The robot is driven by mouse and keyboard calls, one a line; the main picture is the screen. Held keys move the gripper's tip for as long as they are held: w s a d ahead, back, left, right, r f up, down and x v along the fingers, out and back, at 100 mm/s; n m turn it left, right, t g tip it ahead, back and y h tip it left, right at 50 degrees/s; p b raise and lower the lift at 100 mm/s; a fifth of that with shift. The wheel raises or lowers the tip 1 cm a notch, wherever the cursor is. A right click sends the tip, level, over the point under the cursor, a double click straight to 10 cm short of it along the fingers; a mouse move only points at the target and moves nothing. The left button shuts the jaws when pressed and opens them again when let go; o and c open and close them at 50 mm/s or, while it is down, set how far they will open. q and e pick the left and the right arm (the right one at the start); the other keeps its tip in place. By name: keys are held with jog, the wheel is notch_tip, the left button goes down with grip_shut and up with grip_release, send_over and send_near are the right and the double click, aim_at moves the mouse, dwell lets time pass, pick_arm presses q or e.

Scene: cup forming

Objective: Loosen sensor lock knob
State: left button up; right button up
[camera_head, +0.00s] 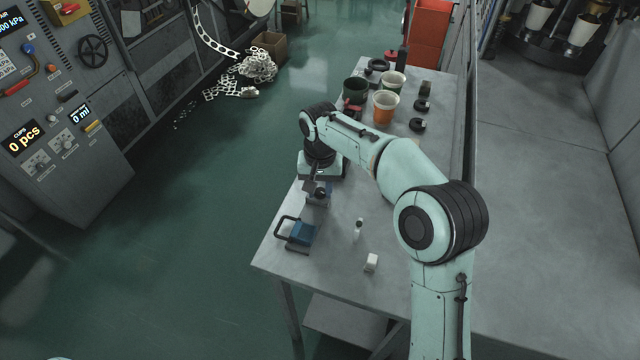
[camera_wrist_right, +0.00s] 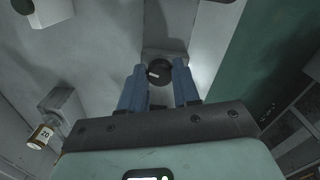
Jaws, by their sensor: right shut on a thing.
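My right arm reaches over the grey table (camera_head: 400,300). In the head view the right gripper (camera_head: 319,188) points down at a small grey block near the table's left edge, and the arm partly hides this spot. In the right wrist view the two blue fingers of the gripper (camera_wrist_right: 159,76) stand on either side of a round black knob (camera_wrist_right: 159,68) with a small pale mark. The fingers are shut on this knob, which sits on a grey block (camera_wrist_right: 166,53). My left gripper is not in view.
A blue device with a black handle (camera_head: 301,232) stands near the table's front left corner. A small vial (camera_head: 358,228) and a white block (camera_head: 371,263) are to its right. Behind my arm stand an orange cup (camera_head: 384,108), other cups and black rings.

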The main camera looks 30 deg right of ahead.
jog(key=n+p, duration=0.2)
jog(key=n, duration=0.2)
jog(key=shift+r+n+p, duration=0.1)
jog(key=shift+n+p, duration=0.2)
jog(key=n+p, duration=0.2)
jog(key=n, duration=0.2)
jog(key=shift+d+n, duration=0.1)
jog(key=shift+n, duration=0.2)
jog(key=n+p, duration=0.2)
jog(key=n, duration=0.3)
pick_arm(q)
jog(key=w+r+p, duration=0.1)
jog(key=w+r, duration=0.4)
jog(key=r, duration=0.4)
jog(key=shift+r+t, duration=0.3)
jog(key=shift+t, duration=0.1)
pick_arm(e)
jog(key=n, duration=0.4)
jog(key=shift+w+d+n, duration=0.1)
jog(key=shift+n, duration=0.2)
jog(key=o, duration=1.1)
jog(key=shift+c, duration=0.2)
